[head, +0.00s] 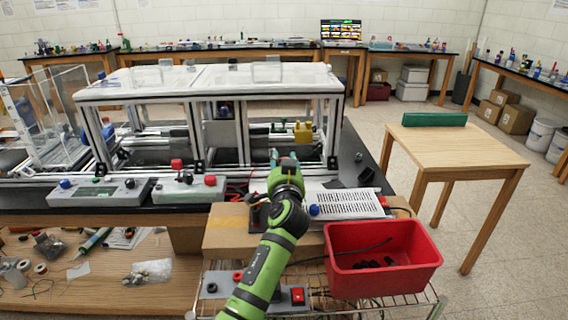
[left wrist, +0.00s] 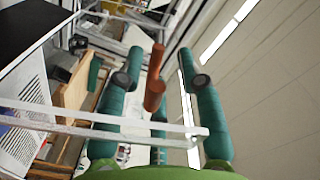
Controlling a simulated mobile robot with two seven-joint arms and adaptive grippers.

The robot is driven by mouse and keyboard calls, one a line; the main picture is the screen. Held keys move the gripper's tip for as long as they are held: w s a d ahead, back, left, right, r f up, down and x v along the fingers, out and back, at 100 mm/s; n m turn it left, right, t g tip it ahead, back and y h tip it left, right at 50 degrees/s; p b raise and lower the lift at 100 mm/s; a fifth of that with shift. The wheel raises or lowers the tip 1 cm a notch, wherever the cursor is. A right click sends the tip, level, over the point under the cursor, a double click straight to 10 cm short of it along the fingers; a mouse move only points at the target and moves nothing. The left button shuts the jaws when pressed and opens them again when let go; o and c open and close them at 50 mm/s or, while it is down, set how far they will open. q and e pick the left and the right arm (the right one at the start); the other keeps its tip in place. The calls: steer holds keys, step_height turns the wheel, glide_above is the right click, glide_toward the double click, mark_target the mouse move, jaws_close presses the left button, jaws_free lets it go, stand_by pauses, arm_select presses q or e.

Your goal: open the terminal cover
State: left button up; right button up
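My left gripper (head: 284,158) reaches up to the front of the aluminium extrusion frame (head: 245,125), near its right end. A pale bar (left wrist: 100,116) crosses the view in front of the fingers. I cannot pick out the terminal cover with certainty in either view. My right gripper is in neither view.
A red bin (head: 382,258) stands at the front right, beside a white perforated unit (head: 345,204). Two grey control boxes (head: 100,192) (head: 187,190) with knobs sit along the bench's front edge. A wooden table (head: 455,150) stands at the right, with open floor around it.

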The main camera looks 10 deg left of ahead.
arm_select(q)
steer(key=shift+s+d+f, duration=0.15)
steer(key=shift+s+f, duration=0.1)
steer(key=shift+s, duration=0.3)
steer(key=v, duration=0.6)
steer(key=shift+s+r, duration=0.15)
steer(key=shift+r, duration=0.1)
steer(key=shift+s, duration=0.1)
